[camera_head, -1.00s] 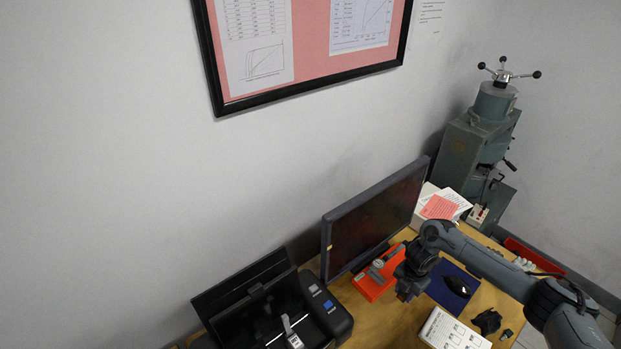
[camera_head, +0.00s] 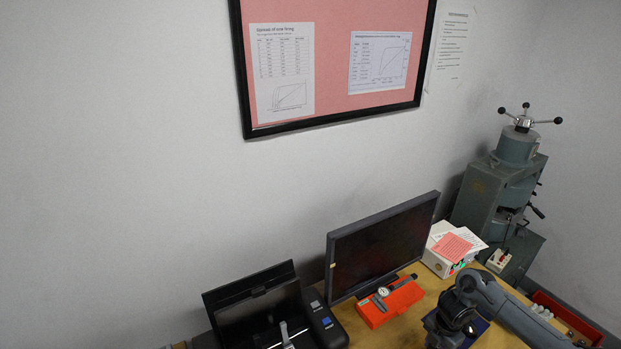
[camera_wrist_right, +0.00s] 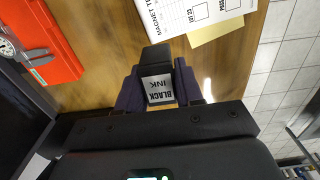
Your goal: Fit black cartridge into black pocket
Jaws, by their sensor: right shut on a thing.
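A black cartridge (camera_wrist_right: 157,54) with a white "BLACK INK" label shows in the right wrist view, between the two fingers of my right gripper (camera_wrist_right: 158,88). The fingers are shut on its sides, and it is above the wooden desk. In the head view my right gripper (camera_head: 446,328) is low in the picture, right of the orange case; the cartridge cannot be made out there. A black printer (camera_head: 325,325) with its lid up stands at the lower left, cut off by the bottom edge. The black pocket cannot be made out. My left gripper is not in view.
A monitor (camera_head: 382,243) stands behind the orange case (camera_head: 390,301) with a caliper gauge on it. A white box with papers (camera_head: 452,246) and a green-grey press (camera_head: 500,190) stand at the back right. A printed card (camera_wrist_right: 200,14) lies on the desk (camera_wrist_right: 100,50).

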